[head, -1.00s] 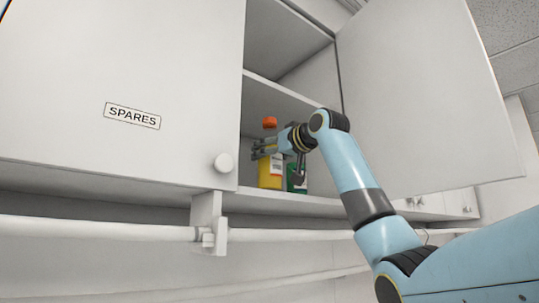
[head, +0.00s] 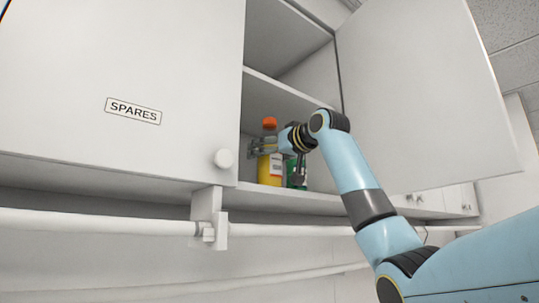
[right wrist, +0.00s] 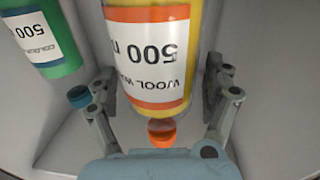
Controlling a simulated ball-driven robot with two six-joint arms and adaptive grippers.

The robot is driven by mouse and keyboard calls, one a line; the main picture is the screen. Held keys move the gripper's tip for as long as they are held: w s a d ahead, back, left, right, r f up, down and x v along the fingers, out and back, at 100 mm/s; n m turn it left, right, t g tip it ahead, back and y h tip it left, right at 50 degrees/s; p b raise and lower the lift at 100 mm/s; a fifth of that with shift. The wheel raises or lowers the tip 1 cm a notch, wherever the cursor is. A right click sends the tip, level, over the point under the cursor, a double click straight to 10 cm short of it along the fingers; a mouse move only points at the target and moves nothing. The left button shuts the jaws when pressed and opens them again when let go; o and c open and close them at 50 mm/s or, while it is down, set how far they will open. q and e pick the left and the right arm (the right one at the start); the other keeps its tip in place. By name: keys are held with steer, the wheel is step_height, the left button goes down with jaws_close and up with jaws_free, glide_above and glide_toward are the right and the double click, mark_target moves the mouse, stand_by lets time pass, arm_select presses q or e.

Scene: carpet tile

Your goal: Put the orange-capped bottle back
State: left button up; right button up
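The orange-capped bottle is yellow with a white label; its body (head: 270,172) and orange cap (head: 270,123) show inside the open cabinet in the head view. It stands upright at the front of the lower compartment; its base is partly hidden by the cabinet's front edge. The bottle also shows in the right wrist view (right wrist: 155,58), label upside down. My right gripper (right wrist: 160,88) is open, one finger on each side of the bottle, with a visible gap on both sides. In the head view the right gripper (head: 262,146) is at the bottle's upper part. My left gripper is not in view.
A green bottle (right wrist: 42,38) stands beside the yellow one, partly behind my arm in the head view (head: 297,172). A shelf (head: 285,95) lies above. The SPARES door (head: 120,90) is closed; the right door (head: 425,95) stands open. A pipe (head: 100,227) runs below.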

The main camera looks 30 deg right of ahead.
steer(key=shift+o, duration=0.2)
steer(key=shift+f, duration=0.1)
steer(key=s, duration=1.2)
